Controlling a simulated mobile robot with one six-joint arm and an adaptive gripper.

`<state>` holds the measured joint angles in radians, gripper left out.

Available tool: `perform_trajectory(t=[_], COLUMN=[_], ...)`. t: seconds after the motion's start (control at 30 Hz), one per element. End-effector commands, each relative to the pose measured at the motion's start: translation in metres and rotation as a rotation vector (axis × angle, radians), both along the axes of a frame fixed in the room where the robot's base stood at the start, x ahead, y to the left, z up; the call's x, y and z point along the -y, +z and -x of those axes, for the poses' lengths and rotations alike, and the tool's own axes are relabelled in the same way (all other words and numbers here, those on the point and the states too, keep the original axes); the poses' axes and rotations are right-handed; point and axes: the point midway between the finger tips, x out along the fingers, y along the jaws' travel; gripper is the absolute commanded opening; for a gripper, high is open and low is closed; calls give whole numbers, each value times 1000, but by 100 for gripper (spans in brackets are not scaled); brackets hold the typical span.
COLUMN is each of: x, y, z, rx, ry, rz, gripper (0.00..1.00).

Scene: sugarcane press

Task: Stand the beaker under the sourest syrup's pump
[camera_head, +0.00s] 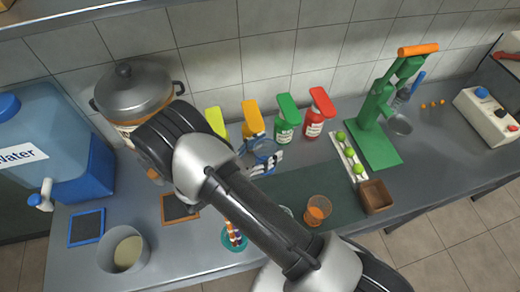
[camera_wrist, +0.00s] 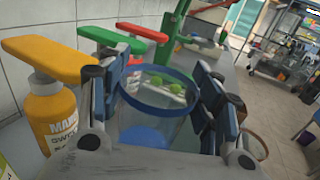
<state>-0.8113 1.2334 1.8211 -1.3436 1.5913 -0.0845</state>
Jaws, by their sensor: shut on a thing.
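My gripper (camera_head: 265,160) is shut on a clear beaker with a blue rim (camera_wrist: 155,105), which stays between the fingers in the wrist view. In the head view the beaker (camera_head: 264,147) is partly hidden by the fingers, in front of the orange and green bottles. The pump bottles stand in a row along the wall: yellow-green (camera_head: 215,122), orange (camera_head: 252,121), green (camera_head: 287,119) and red (camera_head: 318,113). The orange bottle's label (camera_wrist: 62,132) begins with "MANGO" and "SWEET". The other labels are too small to read. I cannot tell whether the beaker touches the counter.
A green press (camera_head: 378,145) stands right of the red bottle, with a white tray of limes (camera_head: 350,157) and a brown box (camera_head: 375,196) before it. An orange-filled glass (camera_head: 318,210) and a cup of striped sticks (camera_head: 234,240) stand near the front edge. A pot and water tank are left.

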Motion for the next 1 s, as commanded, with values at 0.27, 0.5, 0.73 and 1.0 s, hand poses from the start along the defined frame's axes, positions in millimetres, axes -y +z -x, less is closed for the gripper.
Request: perform_trajectory(t=[0.27, 0.5, 0.73, 1.0], x=[0, 0, -3, -8], y=[-68, -99, -109, -109], z=[0, -1, -13, -40], rx=[0, -1, 2, 1], ry=[2, 2, 1, 1], rz=[1, 1, -2, -3], gripper=[15, 15, 15, 15])
